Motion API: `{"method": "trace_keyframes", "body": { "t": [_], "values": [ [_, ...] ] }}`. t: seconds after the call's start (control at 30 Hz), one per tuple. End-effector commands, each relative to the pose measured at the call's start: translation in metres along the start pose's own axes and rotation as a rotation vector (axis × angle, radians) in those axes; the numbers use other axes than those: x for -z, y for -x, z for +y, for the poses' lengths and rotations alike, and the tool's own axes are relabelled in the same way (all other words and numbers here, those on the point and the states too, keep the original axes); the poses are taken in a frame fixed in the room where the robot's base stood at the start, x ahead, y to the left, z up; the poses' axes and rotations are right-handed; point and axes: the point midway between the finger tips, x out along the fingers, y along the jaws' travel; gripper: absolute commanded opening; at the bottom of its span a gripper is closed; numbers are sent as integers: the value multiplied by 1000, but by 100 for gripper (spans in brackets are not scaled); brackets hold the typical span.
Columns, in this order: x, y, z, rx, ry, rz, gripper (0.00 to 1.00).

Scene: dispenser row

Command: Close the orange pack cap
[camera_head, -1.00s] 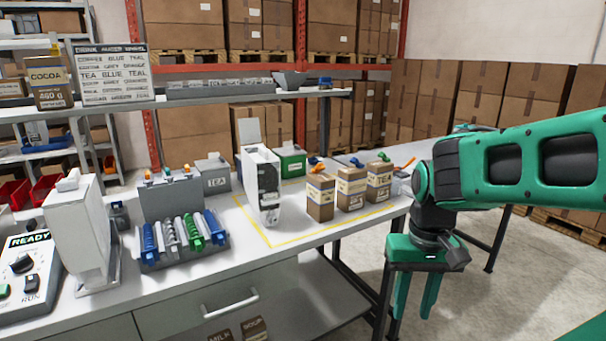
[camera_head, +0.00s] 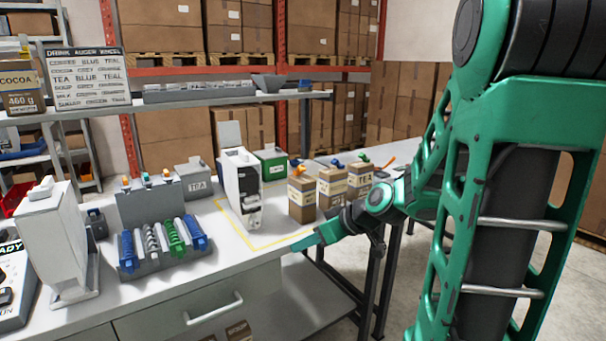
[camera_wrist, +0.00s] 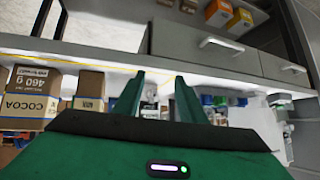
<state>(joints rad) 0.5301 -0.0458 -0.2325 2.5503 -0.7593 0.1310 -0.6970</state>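An orange cap (camera_head: 388,161) shows in the head view at the right end of the pack row, just beyond the TEA pack (camera_head: 360,181). It looks raised and tilted; what it is attached to is mostly hidden, and I cannot tell its hinge. Two other brown packs stand left of the TEA pack, a front one (camera_head: 302,200) and a middle one (camera_head: 332,188). My gripper (camera_head: 303,243) is at the table's front edge, in front of the packs and apart from them. In the wrist view my gripper (camera_wrist: 158,88) has its two green fingers apart with nothing held between them.
A white dispenser (camera_head: 240,182) with its lid up stands inside the yellow outline, left of the packs. A rack of coloured augers (camera_head: 165,245) and another white dispenser (camera_head: 62,240) are farther left. The table front between rack and packs is clear.

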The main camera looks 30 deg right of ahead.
Motion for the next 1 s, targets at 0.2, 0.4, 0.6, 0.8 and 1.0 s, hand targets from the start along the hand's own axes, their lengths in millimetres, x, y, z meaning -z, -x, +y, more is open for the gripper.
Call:
{"method": "trace_keyframes", "body": {
  "t": [0.2, 0.4, 0.6, 0.8, 1.0],
  "values": [
    [81, 0, 52, -78, 52, 432, 38],
    [115, 30, 105, -221, 25, 664, 38],
    [124, 40, 125, -278, 9, 731, 38],
    [142, 22, 130, -276, 13, 733, 38],
    [167, -3, 138, -274, 13, 733, 38]
  ]
}}
